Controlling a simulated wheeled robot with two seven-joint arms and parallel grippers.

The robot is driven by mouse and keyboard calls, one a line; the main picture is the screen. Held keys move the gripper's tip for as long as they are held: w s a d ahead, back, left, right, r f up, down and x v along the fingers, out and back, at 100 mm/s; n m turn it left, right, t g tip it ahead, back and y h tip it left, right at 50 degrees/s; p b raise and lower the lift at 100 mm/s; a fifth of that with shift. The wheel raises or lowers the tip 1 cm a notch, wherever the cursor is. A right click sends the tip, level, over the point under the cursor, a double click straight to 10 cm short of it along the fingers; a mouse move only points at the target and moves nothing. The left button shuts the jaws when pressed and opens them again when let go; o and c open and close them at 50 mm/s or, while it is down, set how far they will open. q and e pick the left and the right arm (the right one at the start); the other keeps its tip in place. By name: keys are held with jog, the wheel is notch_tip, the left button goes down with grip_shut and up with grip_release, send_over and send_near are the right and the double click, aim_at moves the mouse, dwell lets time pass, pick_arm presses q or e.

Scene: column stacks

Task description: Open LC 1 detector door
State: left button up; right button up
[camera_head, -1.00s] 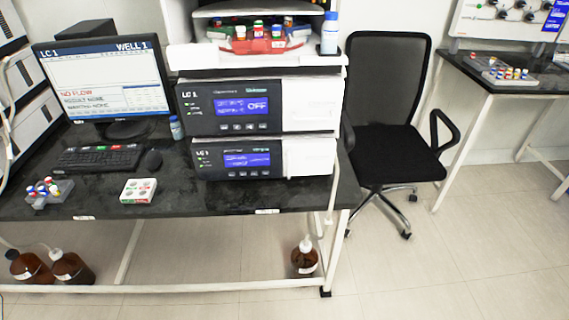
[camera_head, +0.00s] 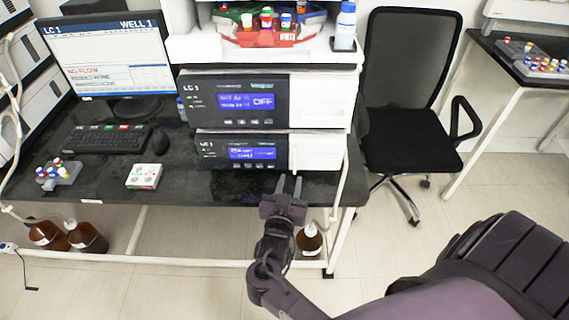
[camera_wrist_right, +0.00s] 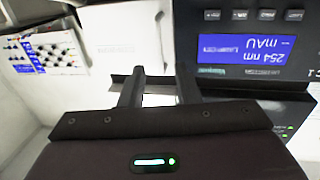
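The LC 1 detector (camera_head: 240,151) is the lower module of the stack, with a blue screen; its screen also shows upside down in the right wrist view (camera_wrist_right: 245,48), reading 254 nm and mAU. Its door appears to be the plain white front panel (camera_head: 316,152) right of the screen, which looks shut; white panels show beyond the fingers in the wrist view (camera_wrist_right: 120,40). My right gripper (camera_head: 289,184) is just below and in front of the detector's front. Its two fingers (camera_wrist_right: 160,88) are apart with nothing between them. My left gripper is not in view.
Another LC 1 module (camera_head: 240,100) sits on top of the detector. A tray with colored-cap bottles (camera_head: 266,34) and a blue-cap bottle (camera_head: 345,26) stand above. A white tube runs down the stack's right side. A chair (camera_head: 410,90) stands to the right; a vial box (camera_head: 143,176) sits left.

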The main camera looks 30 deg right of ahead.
aim_at(295, 165)
jog(key=x, duration=0.6)
jog(key=shift+p, duration=0.4)
jog(key=shift+f, duration=0.1)
grip_shut()
